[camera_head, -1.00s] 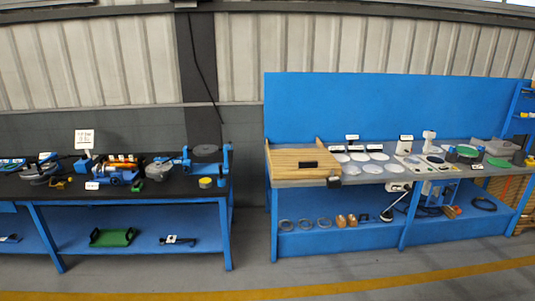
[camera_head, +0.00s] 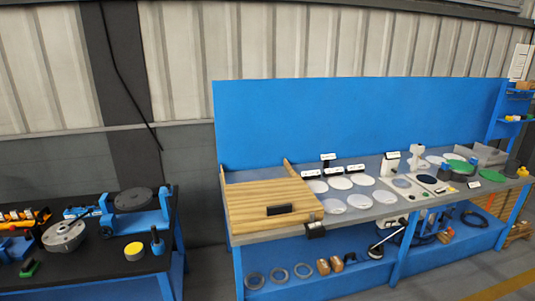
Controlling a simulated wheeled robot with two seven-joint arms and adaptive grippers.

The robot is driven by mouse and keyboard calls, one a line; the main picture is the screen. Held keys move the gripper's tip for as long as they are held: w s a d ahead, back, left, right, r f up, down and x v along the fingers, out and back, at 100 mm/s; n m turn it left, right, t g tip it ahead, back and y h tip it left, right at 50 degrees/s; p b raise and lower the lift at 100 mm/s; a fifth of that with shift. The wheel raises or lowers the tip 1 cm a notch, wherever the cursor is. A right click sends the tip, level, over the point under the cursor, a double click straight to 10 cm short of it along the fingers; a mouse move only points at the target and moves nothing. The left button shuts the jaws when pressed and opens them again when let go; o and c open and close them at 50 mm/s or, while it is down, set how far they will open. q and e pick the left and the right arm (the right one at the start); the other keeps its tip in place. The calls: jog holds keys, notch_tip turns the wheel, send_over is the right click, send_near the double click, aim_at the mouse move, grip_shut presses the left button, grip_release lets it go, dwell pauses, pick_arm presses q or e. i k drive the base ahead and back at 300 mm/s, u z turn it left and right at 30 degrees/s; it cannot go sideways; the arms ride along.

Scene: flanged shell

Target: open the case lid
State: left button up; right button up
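The case is a wooden box with a slatted lid (camera_head: 265,195) at the left end of the blue workbench. The lid lies flat and closed over it. A black handle (camera_head: 279,209) sits on the lid near its front edge. A small black piece (camera_head: 315,229) with a light face is at the bench's front edge, just right of the case. Neither of my grippers shows in the head view.
White discs (camera_head: 340,183) and small signs lie right of the case. A blue back panel (camera_head: 350,120) rises behind. A black-topped table (camera_head: 95,265) with tools stands at left, a floor gap between.

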aim_at(262, 200)
jog(key=z, duration=0.05)
jog(key=i, duration=0.4)
jog(key=z, duration=1)
jog(key=i, duration=1)
jog(key=z, duration=0.5)
jog(key=i, duration=0.8)
jog(key=u, duration=3)
